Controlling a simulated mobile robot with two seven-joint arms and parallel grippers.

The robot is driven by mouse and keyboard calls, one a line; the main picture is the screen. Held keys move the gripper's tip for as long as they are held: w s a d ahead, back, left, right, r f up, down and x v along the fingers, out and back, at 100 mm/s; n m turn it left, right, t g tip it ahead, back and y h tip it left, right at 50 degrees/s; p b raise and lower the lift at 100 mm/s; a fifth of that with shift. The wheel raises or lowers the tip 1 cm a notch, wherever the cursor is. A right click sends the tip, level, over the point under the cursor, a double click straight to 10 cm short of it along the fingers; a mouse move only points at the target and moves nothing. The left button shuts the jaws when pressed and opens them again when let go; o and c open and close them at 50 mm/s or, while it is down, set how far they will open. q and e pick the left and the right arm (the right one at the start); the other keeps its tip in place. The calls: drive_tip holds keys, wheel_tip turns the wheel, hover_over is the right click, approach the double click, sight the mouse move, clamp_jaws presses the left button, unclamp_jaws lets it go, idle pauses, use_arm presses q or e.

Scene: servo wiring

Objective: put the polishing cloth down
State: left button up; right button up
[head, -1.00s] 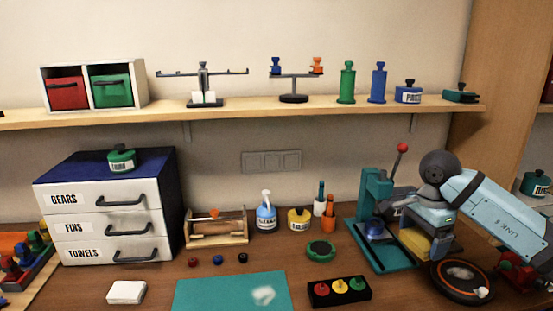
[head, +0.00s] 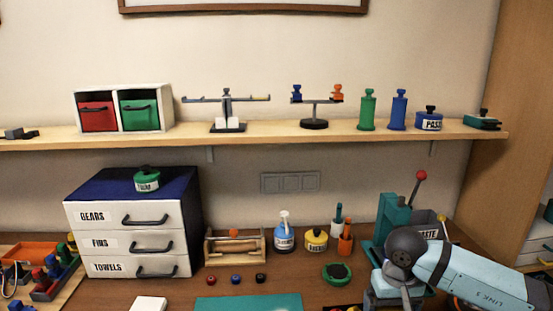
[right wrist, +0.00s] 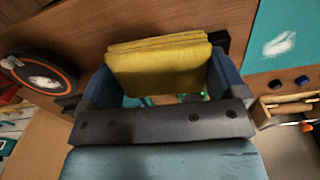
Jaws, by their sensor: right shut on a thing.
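The polishing cloth (right wrist: 160,66) is a folded yellow pad in the right wrist view. It sits between the blue fingers of my right gripper (right wrist: 160,80), which is shut on it. In the head view my right gripper (head: 388,293) is at the lower right, low in front of the teal press, and the cloth is hidden there. My left gripper is not in view.
A teal mat (head: 248,303) with a pale patch (right wrist: 279,43) lies on the wooden bench. A round dark dish with an orange rim (right wrist: 38,73) is at the left of the wrist view.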

use_arm(q)
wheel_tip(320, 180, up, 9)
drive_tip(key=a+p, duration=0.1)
drive_tip(key=p, duration=0.9)
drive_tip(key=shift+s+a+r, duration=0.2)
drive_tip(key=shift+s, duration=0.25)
use_arm(e)
drive_tip(key=s+r, duration=0.7)
drive_tip(key=r, duration=0.2)
drive_tip(key=shift+r, duration=0.25)
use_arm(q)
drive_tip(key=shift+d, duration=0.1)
use_arm(e)
drive_tip(key=shift+s, duration=0.1)
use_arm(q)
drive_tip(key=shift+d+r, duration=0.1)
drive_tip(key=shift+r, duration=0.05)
